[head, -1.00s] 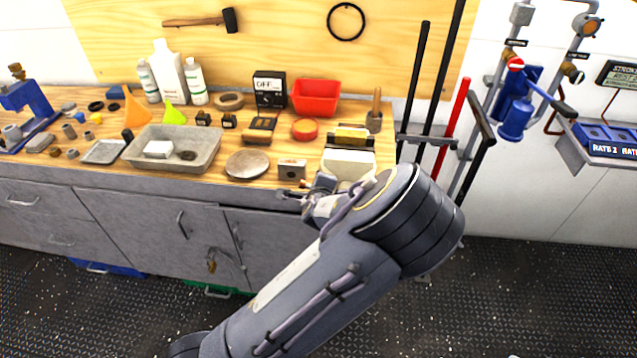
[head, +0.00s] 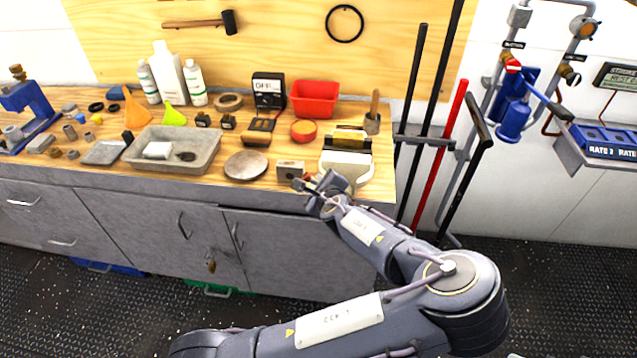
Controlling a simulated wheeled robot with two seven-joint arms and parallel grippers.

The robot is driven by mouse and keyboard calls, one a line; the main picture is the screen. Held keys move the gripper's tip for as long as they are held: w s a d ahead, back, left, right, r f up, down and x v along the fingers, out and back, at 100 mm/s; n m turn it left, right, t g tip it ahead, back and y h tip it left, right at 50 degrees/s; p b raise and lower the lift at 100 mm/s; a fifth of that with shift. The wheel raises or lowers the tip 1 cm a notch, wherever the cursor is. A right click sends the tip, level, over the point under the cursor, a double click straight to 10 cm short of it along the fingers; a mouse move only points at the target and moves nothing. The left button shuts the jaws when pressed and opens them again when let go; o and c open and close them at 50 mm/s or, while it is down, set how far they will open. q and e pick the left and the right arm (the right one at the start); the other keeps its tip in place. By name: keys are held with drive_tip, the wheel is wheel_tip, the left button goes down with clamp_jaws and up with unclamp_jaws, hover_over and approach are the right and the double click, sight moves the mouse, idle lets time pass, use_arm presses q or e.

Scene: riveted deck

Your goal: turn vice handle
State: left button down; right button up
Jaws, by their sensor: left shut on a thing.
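The cream vice (head: 344,172) stands at the right end of the wooden bench top. It has dark jaws with a yellowish block between them. My left gripper (head: 306,184) is at the front left of the vice, at the bench's front edge. It is shut on the vice handle, which is mostly hidden by the fingers and wrist. My left forearm reaches up to it from the lower right. My right gripper is not in view.
A small metal block (head: 290,169) sits close to the left of the gripper. Long-handled tools (head: 440,160) lean right of the bench. The floor in front is open.

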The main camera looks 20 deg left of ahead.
use_arm(q)
drive_tip(key=shift+s+f, duration=0.2)
drive_tip(key=shift+f, duration=0.05)
drive_tip(key=c, duration=1.8)
unclamp_jaws()
drive_tip(key=shift+o, duration=0.5)
drive_tip(key=shift+s+d+r, duration=0.1)
drive_tip(key=shift+r, duration=0.05)
drive_tip(key=b+v, duration=0.1)
drive_tip(key=v, duration=0.6)
drive_tip(key=shift+s+d+r, duration=0.2)
drive_tip(key=shift+s+d, duration=0.05)
